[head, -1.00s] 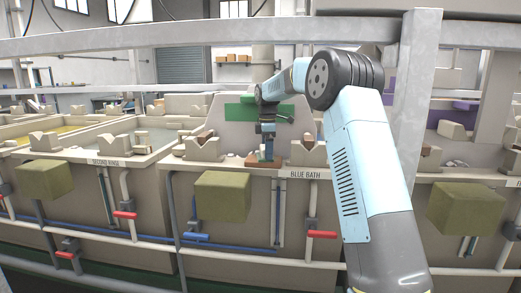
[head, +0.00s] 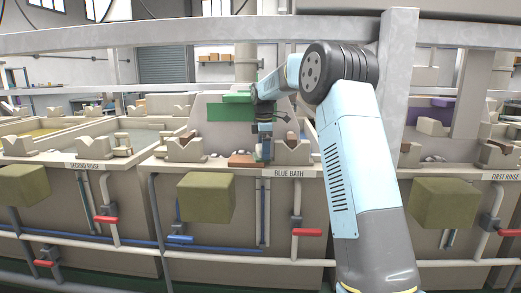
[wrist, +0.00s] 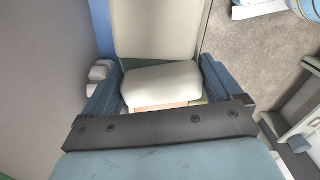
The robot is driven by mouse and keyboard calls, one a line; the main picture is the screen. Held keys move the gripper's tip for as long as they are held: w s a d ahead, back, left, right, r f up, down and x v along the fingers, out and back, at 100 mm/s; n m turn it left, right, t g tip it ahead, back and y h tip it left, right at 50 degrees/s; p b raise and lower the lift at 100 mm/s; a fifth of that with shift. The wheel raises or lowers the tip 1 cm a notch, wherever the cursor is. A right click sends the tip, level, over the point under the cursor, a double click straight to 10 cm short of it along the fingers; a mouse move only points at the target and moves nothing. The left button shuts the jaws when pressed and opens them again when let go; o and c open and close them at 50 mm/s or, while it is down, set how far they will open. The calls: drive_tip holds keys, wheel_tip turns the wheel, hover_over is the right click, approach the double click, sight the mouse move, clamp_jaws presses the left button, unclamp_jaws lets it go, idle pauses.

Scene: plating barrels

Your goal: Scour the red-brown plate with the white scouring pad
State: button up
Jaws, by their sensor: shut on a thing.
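The red-brown plate (head: 242,160) lies on the front rim of the tank labelled BLUE BATH in the head view. My gripper (head: 265,155) points down at the plate's right end. In the wrist view, the blue fingers of my gripper (wrist: 160,88) are on both sides of the white scouring pad (wrist: 162,80), shut on it. A strip of pinkish-brown surface (wrist: 160,106) shows just below the pad, probably the plate. Whether the pad touches the plate cannot be told. The pad is mostly hidden in the head view.
Cream V-shaped blocks (head: 180,149) stand on the rim on both sides of my gripper, the right one (head: 291,150) close by. A green bar (head: 230,112) is behind my wrist. A grey rail (head: 190,40) and post (head: 396,80) frame the arm. An olive box (head: 206,197) hangs in front.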

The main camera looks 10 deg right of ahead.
sight(254, 159)
drive_tip(key=shift+s+a+f, duration=0.15)
drive_tip(key=shift+s+f, duration=0.1)
drive_tip(key=shift+s, duration=0.2)
drive_tip(key=shift+w+a, duration=0.1)
drive_tip(key=shift+a, duration=0.2)
drive_tip(key=shift+w+a+r, duration=0.1)
drive_tip(key=shift+w+a, duration=0.15)
drive_tip(key=shift+a, duration=0.45)
drive_tip(key=shift+w+a+r, duration=0.1)
drive_tip(key=shift+w+a, duration=0.1)
drive_tip(key=shift+a, duration=0.45)
drive_tip(key=shift+w+a+r, duration=0.1)
drive_tip(key=shift+w+a, duration=0.15)
drive_tip(key=shift+a, duration=0.45)
drive_tip(key=shift+w+a+f, duration=0.1)
drive_tip(key=shift+w+a, duration=0.25)
drive_tip(key=shift+a, duration=0.8)
drive_tip(key=shift+w+a+f, duration=0.1)
drive_tip(key=shift+w+a, duration=0.25)
drive_tip(key=shift+a, duration=0.75)
drive_tip(key=shift+w+a, duration=0.35)
drive_tip(key=shift+a, duration=0.8)
drive_tip(key=shift+d, duration=0.1)
